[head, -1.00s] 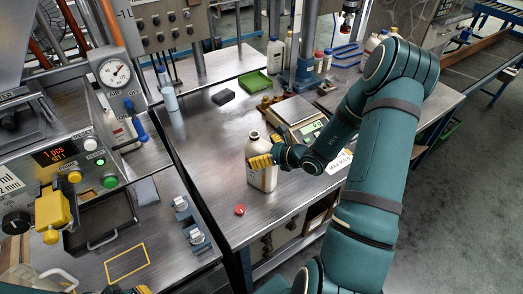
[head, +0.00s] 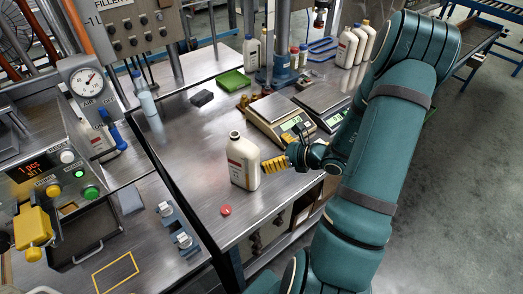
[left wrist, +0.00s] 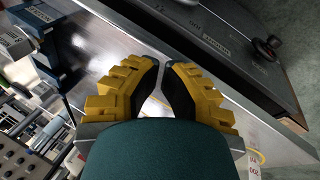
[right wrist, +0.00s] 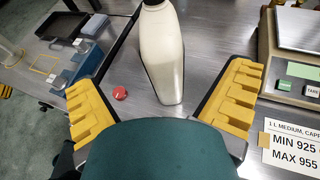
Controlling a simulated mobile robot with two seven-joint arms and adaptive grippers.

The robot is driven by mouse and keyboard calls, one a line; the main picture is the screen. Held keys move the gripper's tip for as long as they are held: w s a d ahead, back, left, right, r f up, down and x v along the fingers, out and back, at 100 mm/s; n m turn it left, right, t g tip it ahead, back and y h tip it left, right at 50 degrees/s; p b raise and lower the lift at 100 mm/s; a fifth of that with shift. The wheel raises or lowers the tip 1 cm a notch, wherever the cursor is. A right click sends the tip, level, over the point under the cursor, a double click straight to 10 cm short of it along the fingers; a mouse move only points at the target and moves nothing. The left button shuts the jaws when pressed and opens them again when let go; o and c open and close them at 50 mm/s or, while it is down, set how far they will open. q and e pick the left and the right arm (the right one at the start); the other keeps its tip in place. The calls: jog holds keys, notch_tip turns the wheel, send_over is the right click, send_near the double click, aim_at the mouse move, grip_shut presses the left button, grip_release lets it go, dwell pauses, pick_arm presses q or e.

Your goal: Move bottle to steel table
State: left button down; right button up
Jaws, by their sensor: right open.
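A cream bottle (head: 242,162) with a red and white label and a dark open-looking mouth stands upright on the steel table (head: 185,130). My right gripper (head: 275,164) is open just right of the bottle. In the right wrist view the bottle (right wrist: 165,55) stands ahead, between the lines of the spread fingers (right wrist: 160,85), with clear gaps on both sides. My left gripper (left wrist: 163,66) shows only in its own wrist view, with its fingertips nearly together and nothing visible between them.
A red cap (head: 226,210) lies in front of the bottle. Scales (head: 280,120) stand behind to the right, with a green tray (head: 233,82) and more bottles (head: 348,48) farther back. Bare table lies left of the bottle. A control box (head: 65,165) stands at left.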

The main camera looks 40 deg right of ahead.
jog(key=s+a+f+n+g, duration=0.3)
jog(key=a+f+n+g, duration=0.45)
jog(key=a+n, duration=0.4)
jog(key=s+a+f+n+g, duration=0.3)
jog(key=a+f+n+g, duration=0.4)
jog(key=a+n, duration=0.5)
jog(key=w+a+n+t, duration=0.1)
jog(key=a+n, duration=0.1)
jog(key=a, duration=0.1)
jog(key=w+a+f+n+t, duration=0.1)
jog(key=a+n, duration=0.2)
jog(key=w+a+n+t, duration=0.1)
jog(key=a+n, duration=0.1)
jog(key=a, duration=0.1)
jog(key=shift+w+f+t, duration=0.25)
jog(key=shift+w+t, duration=0.05)
jog(key=shift+t, duration=0.05)
jog(key=shift+d, duration=0.1)
